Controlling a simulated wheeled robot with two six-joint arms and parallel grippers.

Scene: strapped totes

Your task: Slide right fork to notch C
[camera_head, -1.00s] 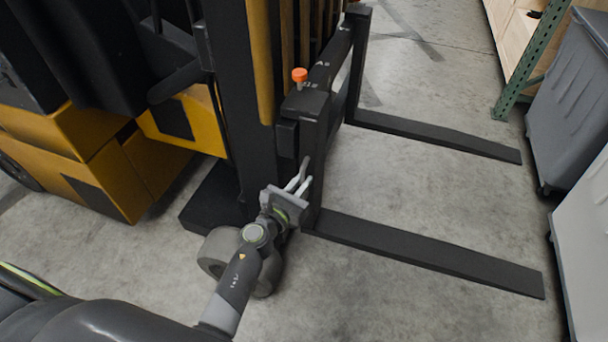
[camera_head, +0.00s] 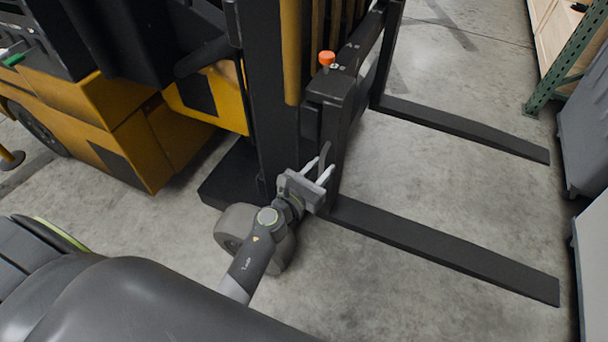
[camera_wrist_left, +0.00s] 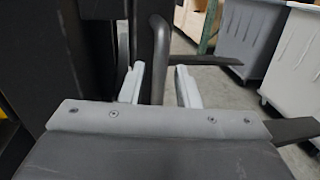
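The near dark fork (camera_head: 450,250), which I take as the right fork, points right, low over the floor. Its upright shank (camera_head: 325,105) rises to the carriage bar (camera_head: 362,40). An orange knob (camera_head: 326,58) stands on top of the shank. Small pale marks near it are too small to read. My left gripper (camera_head: 320,170) is at the shank's lower part. In the left wrist view, a dark curved handle (camera_wrist_left: 161,45) stands between its two pale fingers (camera_wrist_left: 160,86), with gaps on both sides; the gripper is open. My right gripper is not in view.
The far fork (camera_head: 465,130) lies parallel to the near one, with bare floor between. The yellow and black truck body (camera_head: 120,120) fills the left. Grey bins (camera_head: 590,130) and a green rack post (camera_head: 565,60) stand at the right, close to the fork tips.

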